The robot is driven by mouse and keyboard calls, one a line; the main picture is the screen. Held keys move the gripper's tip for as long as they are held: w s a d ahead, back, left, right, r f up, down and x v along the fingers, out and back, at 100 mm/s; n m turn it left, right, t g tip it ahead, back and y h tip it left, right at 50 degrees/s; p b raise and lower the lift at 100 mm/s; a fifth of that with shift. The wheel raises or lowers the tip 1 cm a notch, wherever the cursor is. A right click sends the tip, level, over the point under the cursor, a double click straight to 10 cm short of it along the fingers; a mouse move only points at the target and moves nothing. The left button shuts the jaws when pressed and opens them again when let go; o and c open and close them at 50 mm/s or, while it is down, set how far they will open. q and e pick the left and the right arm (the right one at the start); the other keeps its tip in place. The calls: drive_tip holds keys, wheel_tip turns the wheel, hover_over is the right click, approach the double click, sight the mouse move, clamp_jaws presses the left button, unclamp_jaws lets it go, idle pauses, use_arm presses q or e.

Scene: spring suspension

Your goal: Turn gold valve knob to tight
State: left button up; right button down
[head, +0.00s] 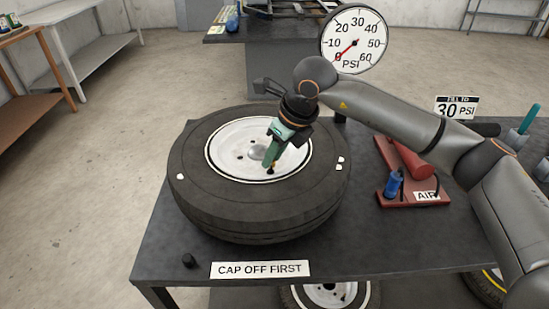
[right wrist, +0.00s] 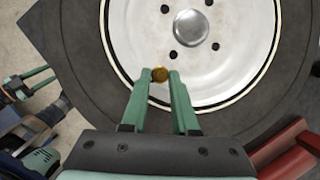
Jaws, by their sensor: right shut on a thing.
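The gold valve knob (right wrist: 160,74) is a small round gold piece near the inner edge of the white wheel rim. In the right wrist view it sits between the tips of my right gripper (right wrist: 160,78), which is shut on it. In the head view my right gripper (head: 270,162) points down at the rim, and its green fingers mostly hide the knob. The tire (head: 215,212) lies flat on the dark table. Green and dark gripper parts, likely my left gripper (right wrist: 35,83), show at the left of the right wrist view, too partial to judge their state.
The round gauge (head: 354,42) stands behind the tire, its red needle near the low end. A red stand (head: 408,170) marked AIR is at the right, by a "30 PSI" sign (head: 457,108). A small black cap (head: 188,261) lies beside the "CAP OFF FIRST" sign (head: 260,269).

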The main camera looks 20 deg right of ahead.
use_arm(q)
drive_tip(key=shift+d+f, duration=0.1)
drive_tip(key=shift+f, duration=0.2)
use_arm(e)
drive_tip(key=shift+m, duration=0.4)
use_arm(q)
drive_tip(key=shift+w+d+r, duration=0.1)
drive_tip(key=shift+r, duration=0.05)
use_arm(e)
drive_tip(key=c, duration=0.7)
unclamp_jaws()
use_arm(q)
drive_tip(key=shift+w+d+b, duration=0.15)
drive_tip(key=shift+d+b, duration=0.05)
drive_tip(key=shift+b, duration=0.25)
use_arm(e)
drive_tip(key=v, duration=1.2)
drive_tip(key=shift+s+a+r, duration=0.2)
drive_tip(key=shift+a+r, duration=0.05)
drive_tip(key=shift+r, duration=0.1)
drive_tip(key=shift+f+h, duration=0.1)
drive_tip(key=shift+h, duration=0.2)
